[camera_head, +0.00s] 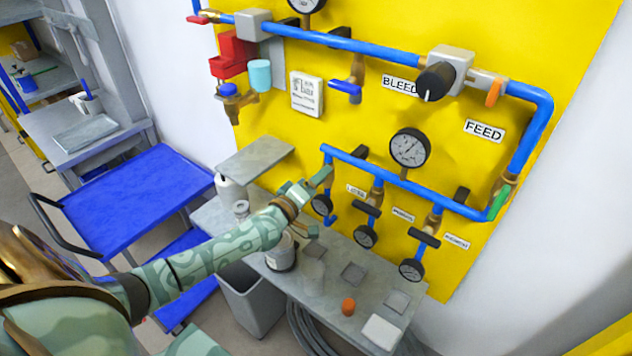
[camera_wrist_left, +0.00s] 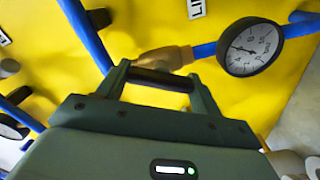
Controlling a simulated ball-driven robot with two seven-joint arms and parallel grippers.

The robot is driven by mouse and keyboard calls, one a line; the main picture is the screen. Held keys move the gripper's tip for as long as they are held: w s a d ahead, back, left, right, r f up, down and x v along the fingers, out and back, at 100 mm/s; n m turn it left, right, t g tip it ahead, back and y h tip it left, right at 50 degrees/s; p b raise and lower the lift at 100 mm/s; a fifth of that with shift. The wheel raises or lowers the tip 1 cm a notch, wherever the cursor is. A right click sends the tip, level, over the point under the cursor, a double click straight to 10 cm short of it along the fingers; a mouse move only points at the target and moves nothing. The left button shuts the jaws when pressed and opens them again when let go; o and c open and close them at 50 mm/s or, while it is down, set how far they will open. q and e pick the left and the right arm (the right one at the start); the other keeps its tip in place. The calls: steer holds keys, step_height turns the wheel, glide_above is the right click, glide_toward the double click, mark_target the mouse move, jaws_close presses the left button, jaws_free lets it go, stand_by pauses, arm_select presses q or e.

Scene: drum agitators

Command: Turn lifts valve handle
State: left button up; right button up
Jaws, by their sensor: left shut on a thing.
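My left gripper (camera_head: 311,184) reaches from the left to the left branch of the lower blue pipe, next to a small white label (camera_head: 356,190). In the left wrist view, the gripper (camera_wrist_left: 160,80) is shut on a black valve handle (camera_wrist_left: 160,78), which lies crosswise between its fingers. The handle sits at a brass valve body (camera_wrist_left: 165,58) on the blue pipe. A partly cut-off label there begins with "LI" (camera_wrist_left: 197,8). In the head view the gripper hides most of this handle. My right gripper is not in view.
Two similar black valve handles (camera_head: 367,209) (camera_head: 424,237) sit on the branches to the right, with gauges below. A larger gauge (camera_head: 409,148) is above. A grey bench (camera_head: 335,325) with small items stands below. A blue cart (camera_head: 135,200) is at left.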

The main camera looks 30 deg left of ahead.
arm_select(q)
steer(key=n, duration=0.5)
steer(key=shift+f+n+b, duration=0.1)
steer(key=shift+n+b, duration=0.2)
steer(key=shift+b, duration=0.05)
stand_by(0.4)
steer(key=o, duration=1)
steer(key=shift+a, duration=0.1)
steer(key=s, duration=0.5)
steer(key=s+a, duration=0.1)
steer(key=s, duration=1)
steer(key=shift+s+a, duration=0.15)
